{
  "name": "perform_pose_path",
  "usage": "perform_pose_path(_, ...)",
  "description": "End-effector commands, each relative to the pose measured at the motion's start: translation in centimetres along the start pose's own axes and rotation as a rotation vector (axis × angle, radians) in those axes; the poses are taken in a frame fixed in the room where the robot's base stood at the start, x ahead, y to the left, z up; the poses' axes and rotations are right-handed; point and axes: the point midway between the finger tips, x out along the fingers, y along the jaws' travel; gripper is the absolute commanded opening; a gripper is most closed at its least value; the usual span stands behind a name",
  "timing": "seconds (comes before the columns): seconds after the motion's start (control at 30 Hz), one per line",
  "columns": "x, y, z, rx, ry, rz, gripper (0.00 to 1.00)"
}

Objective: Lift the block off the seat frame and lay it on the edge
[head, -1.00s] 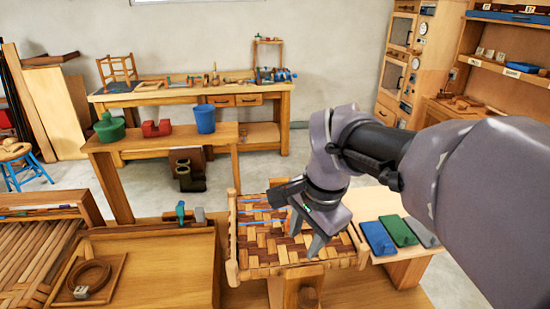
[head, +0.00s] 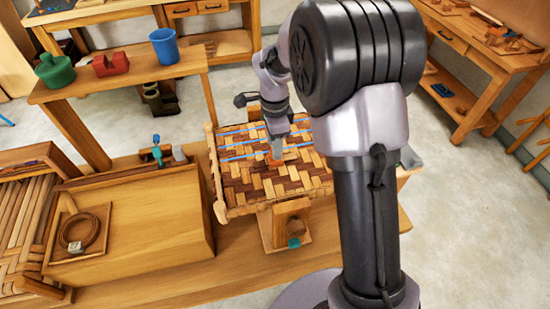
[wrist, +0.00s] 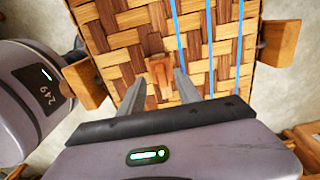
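The seat frame (head: 217,172) carries a woven bark seat of light and dark strips, with blue strips across one part. A small orange-brown wooden block (wrist: 159,76) sits on the weave in the wrist view. It shows small, below my gripper, in the head view (head: 276,150). My gripper (wrist: 160,78) is open above the seat, with one finger on each side of the block. Gaps show between the fingers and the block. My arm hides the seat's far right part in the head view.
A wooden panel with a coiled strip (head: 82,232) lies left of the seat. A stand (head: 291,222) is at the seat's near side. A shelf behind holds a green pot (head: 55,70), a red block (head: 110,64) and a blue bucket (head: 164,46).

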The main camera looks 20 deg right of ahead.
Motion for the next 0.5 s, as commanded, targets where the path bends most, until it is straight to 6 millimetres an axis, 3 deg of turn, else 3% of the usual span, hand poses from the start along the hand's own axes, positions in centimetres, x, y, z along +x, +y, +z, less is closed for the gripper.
perform_pose_path(0.03,1.3,0.0,-0.3,0.002,-0.001,0.004,0.40)
perform_pose_path(0.13,2.6,0.0,-0.2,0.000,0.000,0.002,0.40)
perform_pose_path(0.37,2.8,0.0,-0.2,0.000,0.000,0.000,0.40)
perform_pose_path(0.5,2.7,0.0,-0.2,0.000,0.000,0.000,0.14)
